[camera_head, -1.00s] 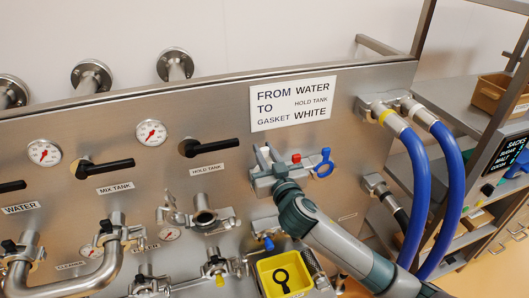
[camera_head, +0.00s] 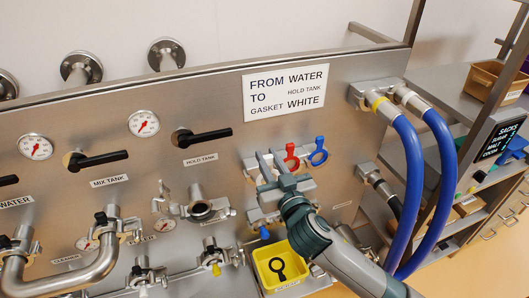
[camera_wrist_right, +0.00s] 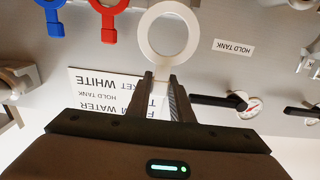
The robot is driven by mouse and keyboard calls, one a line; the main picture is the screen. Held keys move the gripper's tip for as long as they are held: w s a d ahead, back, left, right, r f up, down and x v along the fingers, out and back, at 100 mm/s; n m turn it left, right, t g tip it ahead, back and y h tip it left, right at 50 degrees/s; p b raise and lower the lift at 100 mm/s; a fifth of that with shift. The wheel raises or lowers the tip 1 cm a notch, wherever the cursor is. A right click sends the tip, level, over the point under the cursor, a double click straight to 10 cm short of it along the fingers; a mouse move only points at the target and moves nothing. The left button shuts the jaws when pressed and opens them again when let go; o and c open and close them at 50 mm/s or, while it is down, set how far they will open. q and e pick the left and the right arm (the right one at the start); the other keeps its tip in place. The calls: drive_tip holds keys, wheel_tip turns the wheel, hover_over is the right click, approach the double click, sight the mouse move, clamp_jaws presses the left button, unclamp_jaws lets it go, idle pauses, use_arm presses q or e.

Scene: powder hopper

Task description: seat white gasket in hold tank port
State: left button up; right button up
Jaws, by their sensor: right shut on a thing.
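The white gasket (camera_wrist_right: 140,36), a ring with a tab, is held by its tab between the fingers of my right gripper (camera_wrist_right: 161,86) in the right wrist view. The hold tank port (camera_head: 203,208) is a steel stub with an open clamp, left of the gripper and under the hold tank label (camera_head: 200,160). The gripper and the port are well apart. My left gripper is not in view.
A red gasket (camera_head: 291,163) and a blue gasket (camera_head: 318,157) stand in the holder right of my gripper. A yellow bin (camera_head: 290,280) is below. Blue hoses (camera_head: 411,190) hang at the right. A black valve handle (camera_head: 208,136) sticks out above the port.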

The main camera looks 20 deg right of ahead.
drive_tip(key=shift+s, duration=0.6)
drive_tip(key=shift+f+b, duration=0.5)
drive_tip(key=s+f+b, duration=0.2)
drive_tip(key=f+b, duration=0.5)
drive_tip(key=s+d+f+b, duration=0.1)
drive_tip(key=s+f+b, duration=0.2)
drive_tip(key=f+b, duration=0.4)
drive_tip(key=shift+s+f+h+b, duration=0.2)
drive_tip(key=shift+f+h+b, duration=0.1)
drive_tip(key=shift+f+b, duration=0.1)
drive_tip(key=shift+d, duration=0.1)
